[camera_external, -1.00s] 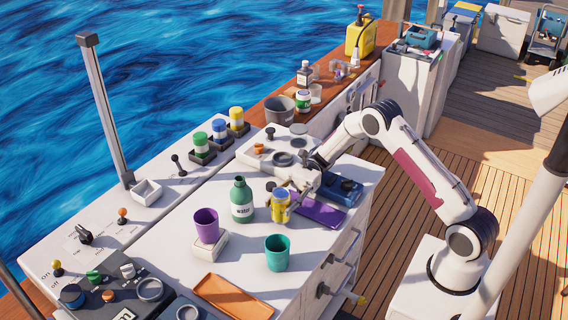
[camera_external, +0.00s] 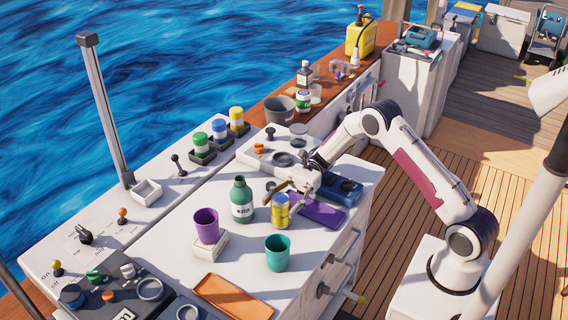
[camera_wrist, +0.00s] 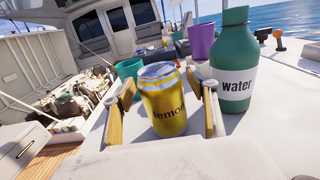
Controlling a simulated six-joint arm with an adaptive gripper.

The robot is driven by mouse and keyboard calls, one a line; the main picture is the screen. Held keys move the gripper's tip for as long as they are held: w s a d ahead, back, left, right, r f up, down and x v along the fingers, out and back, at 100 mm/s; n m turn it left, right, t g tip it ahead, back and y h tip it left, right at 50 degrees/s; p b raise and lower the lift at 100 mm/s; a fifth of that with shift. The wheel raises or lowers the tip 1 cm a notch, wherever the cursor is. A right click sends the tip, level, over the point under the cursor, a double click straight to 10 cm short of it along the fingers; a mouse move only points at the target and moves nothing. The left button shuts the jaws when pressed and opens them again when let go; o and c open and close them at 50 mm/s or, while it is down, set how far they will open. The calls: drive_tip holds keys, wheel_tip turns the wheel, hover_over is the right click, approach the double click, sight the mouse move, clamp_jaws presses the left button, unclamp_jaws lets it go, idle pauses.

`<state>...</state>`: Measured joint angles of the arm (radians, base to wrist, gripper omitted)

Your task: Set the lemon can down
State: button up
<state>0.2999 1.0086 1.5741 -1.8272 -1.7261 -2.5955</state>
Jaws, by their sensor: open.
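The yellow lemon can (camera_external: 280,211), with a silver top, stands upright on the white counter. In the wrist view the lemon can (camera_wrist: 165,101) stands between my two spread fingers, with its word "lemon" facing the camera. My gripper (camera_external: 290,194) is open at the can, and in the wrist view its yellow-padded fingertips (camera_wrist: 163,112) are on either side of it, with a visible gap on the right. The can's base looks to rest on the counter surface.
A green water bottle (camera_external: 242,200) stands close left of the can. A teal cup (camera_external: 277,253) is in front, and a purple cup (camera_external: 207,226) sits on a white block at left. A purple tray (camera_external: 316,212) lies to the right, an orange tray (camera_external: 232,297) at the front.

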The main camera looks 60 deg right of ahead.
sight(287, 196)
drive_tip(key=shift+r, duration=0.4)
drive_tip(key=d, duration=0.3)
wheel_tip(287, 196, up, 7)
drive_tip(key=shift+w+r, duration=0.1)
idle(0.7)
